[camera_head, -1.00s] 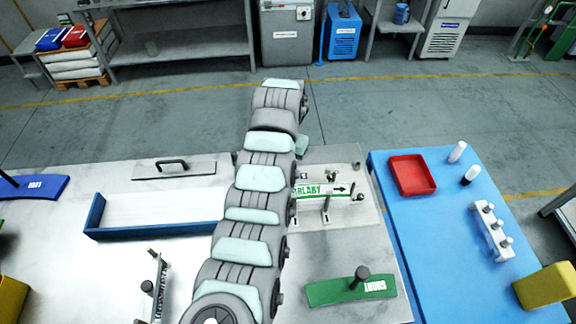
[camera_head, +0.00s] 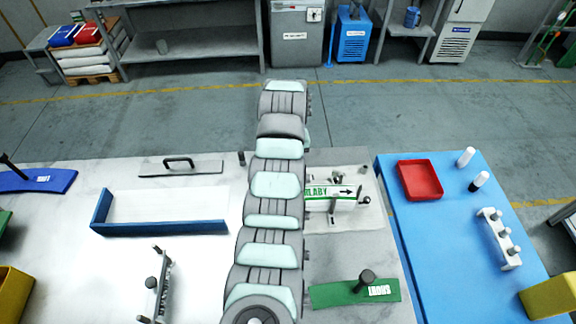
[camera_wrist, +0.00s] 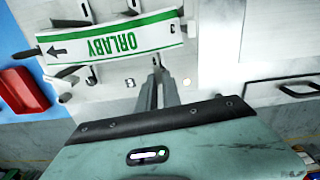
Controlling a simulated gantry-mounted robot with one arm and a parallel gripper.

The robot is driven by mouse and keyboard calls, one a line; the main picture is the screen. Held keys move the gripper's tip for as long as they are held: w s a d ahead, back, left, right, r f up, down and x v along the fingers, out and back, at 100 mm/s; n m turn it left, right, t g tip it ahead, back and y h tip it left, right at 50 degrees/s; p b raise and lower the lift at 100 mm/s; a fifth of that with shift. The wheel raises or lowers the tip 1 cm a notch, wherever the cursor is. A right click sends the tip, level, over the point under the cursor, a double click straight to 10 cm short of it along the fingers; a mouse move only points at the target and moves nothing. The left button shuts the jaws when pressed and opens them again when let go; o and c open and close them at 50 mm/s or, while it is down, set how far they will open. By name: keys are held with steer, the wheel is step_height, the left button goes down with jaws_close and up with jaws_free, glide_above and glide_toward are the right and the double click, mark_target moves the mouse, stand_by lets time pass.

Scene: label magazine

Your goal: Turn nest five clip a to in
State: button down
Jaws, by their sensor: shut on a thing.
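A white strip with green edges, lettered ORLABY (camera_wrist: 112,42), lies in a nest at the right of the bench. It also shows in the head view (camera_head: 330,192), partly behind my arm. My gripper (camera_wrist: 157,64) is shut near the strip's lower edge, on what looks like a clip; the thing between the fingers is mostly hidden. In the head view my arm hides the gripper. I cannot read a nest number.
A green plate with a dark knob (camera_head: 356,292) lies in front of the nest. A blue table (camera_head: 440,250) with a red tray (camera_head: 420,180) stands to the right. A blue-edged tray (camera_head: 160,228) and a handled plate (camera_head: 180,167) lie left of my arm.

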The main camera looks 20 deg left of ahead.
stand_by(0.4)
steer(key=c, duration=1.5)
jaws_free()
steer(key=shift+r, duration=0.1)
steer(key=shift+r, duration=0.6)
step_height(320, 180, up, 10)
steer(key=p, duration=0.6)
steer(key=shift+f+p, duration=0.2)
steer(key=shift+p, duration=0.2)
